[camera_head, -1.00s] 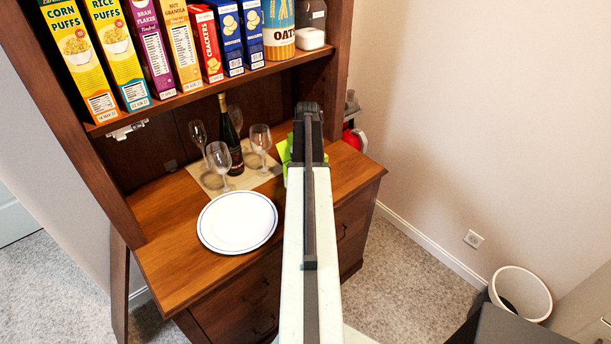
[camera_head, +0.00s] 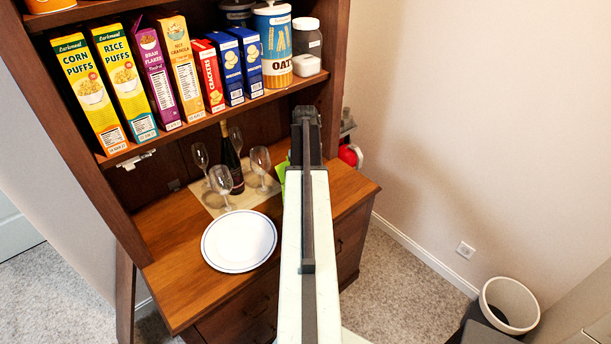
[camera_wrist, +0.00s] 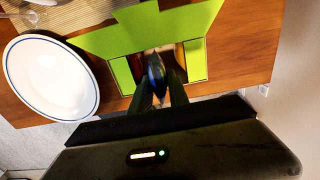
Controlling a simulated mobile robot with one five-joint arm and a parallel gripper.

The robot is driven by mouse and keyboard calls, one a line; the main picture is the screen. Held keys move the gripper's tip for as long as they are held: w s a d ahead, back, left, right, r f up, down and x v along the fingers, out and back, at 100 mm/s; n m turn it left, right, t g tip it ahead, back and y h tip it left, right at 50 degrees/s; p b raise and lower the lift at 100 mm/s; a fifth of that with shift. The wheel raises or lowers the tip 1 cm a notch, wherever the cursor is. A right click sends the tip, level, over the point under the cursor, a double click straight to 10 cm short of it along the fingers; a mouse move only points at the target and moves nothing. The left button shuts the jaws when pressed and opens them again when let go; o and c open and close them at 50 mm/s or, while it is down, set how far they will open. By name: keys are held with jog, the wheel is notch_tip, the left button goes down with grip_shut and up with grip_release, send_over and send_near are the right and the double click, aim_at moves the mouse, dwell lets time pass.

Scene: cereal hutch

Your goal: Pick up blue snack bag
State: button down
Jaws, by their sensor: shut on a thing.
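The blue snack bag (camera_wrist: 156,72) shows in the wrist view as a narrow dark-blue, shiny shape seen edge-on. My gripper (camera_wrist: 160,88) is shut on it, with one dark finger on each side. Behind the bag is a lime-green open holder (camera_wrist: 196,58) with reddish and yellowish items inside. I cannot tell whether the bag is clear of the holder. In the head view my gripper (camera_head: 306,118) is seen from behind and hides the bag. Only a sliver of the green holder (camera_head: 281,173) shows to its left.
A white plate (camera_head: 239,241) lies on the wooden counter (camera_head: 176,272). Wine glasses (camera_head: 221,181) and a dark bottle (camera_head: 231,170) stand behind it. Cereal boxes (camera_head: 123,84) fill the shelf above. A red item (camera_head: 350,154) is right of my arm.

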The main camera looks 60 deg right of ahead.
notch_tip(320, 180, up, 4)
jog(key=shift+f+p, duration=0.2)
jog(key=shift+p, duration=1)
jog(key=s+a, duration=0.3)
jog(key=s, duration=0.6)
jog(key=s+a, duration=0.3)
jog(key=s, duration=0.6)
jog(key=shift+s+f, duration=0.25)
jog(key=shift+s, duration=0.1)
